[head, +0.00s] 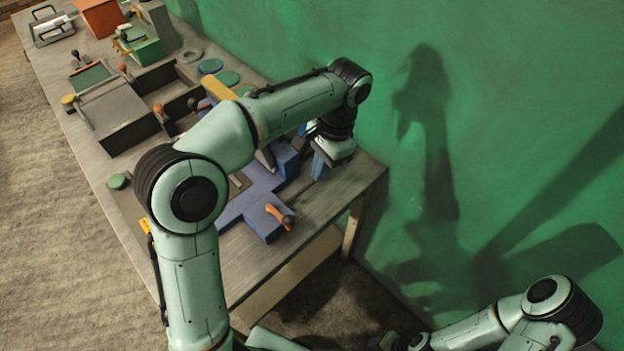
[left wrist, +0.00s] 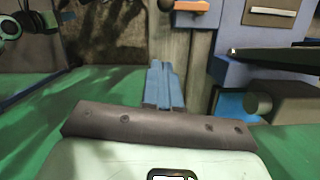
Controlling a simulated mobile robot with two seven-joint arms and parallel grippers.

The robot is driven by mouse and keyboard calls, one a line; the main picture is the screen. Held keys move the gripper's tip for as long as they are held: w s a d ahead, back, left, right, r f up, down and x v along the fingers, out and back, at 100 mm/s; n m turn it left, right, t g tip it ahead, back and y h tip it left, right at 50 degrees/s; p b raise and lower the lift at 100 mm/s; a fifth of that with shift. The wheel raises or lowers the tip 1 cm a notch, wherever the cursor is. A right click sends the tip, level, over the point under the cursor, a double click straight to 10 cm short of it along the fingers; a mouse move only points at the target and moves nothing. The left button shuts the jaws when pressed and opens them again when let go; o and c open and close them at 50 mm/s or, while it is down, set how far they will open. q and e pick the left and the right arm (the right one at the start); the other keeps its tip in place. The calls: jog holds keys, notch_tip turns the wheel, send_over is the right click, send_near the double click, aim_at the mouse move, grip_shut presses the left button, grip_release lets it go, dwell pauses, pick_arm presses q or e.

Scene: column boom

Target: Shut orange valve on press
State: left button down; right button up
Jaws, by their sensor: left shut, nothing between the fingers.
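The blue press (head: 262,182) stands at the near right end of the bench, partly hidden behind my left arm. An orange valve lever (head: 281,216) sits on its near blue block and points to the lower right in the head view.
The wooden bench (head: 340,190) runs back to the upper left, close along a green wall (head: 480,120). A grey box (head: 118,118), green discs (head: 228,78) and several other fixtures with orange knobs fill its far part. Open floor lies to the left.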

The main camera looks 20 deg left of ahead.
pick_arm(q)
jog(key=s+a+f+b, duration=0.2)
jog(key=s+f, duration=0.3)
jog(key=f, duration=0.4)
jog(key=shift+a+f, duration=0.3)
jog(key=shift+a, duration=0.2)
pick_arm(e)
jog(key=s+f, duration=0.2)
jog(key=f, duration=0.1)
jog(key=shift+s+f, duration=0.15)
jog(key=shift+s, duration=0.2)
